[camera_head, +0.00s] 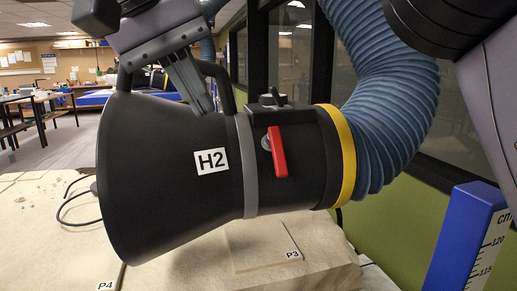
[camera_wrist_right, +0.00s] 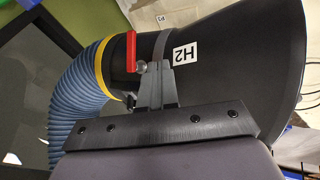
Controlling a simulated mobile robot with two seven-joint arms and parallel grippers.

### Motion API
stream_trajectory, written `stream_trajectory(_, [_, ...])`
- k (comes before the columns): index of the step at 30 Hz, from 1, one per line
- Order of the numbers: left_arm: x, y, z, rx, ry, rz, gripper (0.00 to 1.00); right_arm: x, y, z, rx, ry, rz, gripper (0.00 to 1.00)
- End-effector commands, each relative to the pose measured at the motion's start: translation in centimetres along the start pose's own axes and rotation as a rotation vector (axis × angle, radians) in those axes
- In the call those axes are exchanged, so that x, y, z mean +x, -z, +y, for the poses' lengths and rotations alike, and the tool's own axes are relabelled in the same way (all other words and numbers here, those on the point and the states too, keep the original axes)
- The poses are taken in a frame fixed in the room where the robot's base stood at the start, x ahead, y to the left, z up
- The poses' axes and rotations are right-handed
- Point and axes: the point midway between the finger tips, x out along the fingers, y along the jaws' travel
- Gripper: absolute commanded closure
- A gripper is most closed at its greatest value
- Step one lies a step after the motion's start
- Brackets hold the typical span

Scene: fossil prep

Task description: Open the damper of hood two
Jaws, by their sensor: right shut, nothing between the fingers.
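The hood marked H2 (camera_head: 165,160) is a black cone with its wide mouth at the left in the head view. It also fills the upper right of the wrist view (camera_wrist_right: 235,65). Its red damper lever (camera_head: 279,152) sits on the collar between a grey band and a yellow ring, lying across the duct and pointing down. The lever shows in the wrist view (camera_wrist_right: 131,52) just left of the fingertips. My right gripper (camera_head: 207,108) comes down from above, shut and empty, over the hood's upper side, left of the lever and apart from it. My left gripper is not seen.
A ribbed blue hose (camera_head: 385,90) rises from the yellow ring (camera_head: 346,155). A black handle (camera_head: 222,82) stands on the hood beside my fingers. Below are pale blocks with a P3 label (camera_head: 292,254) and a P4 label. A blue scale post (camera_head: 460,235) stands at the right.

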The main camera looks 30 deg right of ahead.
Motion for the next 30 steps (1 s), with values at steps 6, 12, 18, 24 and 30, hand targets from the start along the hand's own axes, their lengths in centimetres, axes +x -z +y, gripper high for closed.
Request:
stream_trajectory(6, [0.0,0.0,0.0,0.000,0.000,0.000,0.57,0.0,0.0,0.0,0.001,0.000,0.000,1.00])
stream_trajectory(12, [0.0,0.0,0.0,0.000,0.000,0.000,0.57,0.3,0.0,0.0,-0.001,0.001,-0.003,1.00])
stream_trajectory(18, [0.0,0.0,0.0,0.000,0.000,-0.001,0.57,2.2,0.0,0.0,-0.005,0.001,-0.008,1.00])
stream_trajectory(24, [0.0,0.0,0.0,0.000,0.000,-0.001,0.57,5.1,0.0,0.0,-0.004,0.002,-0.006,1.00])
stream_trajectory(30, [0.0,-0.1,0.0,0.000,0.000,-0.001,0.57,8.7,0.0,-0.1,-0.003,0.001,-0.007,1.00])
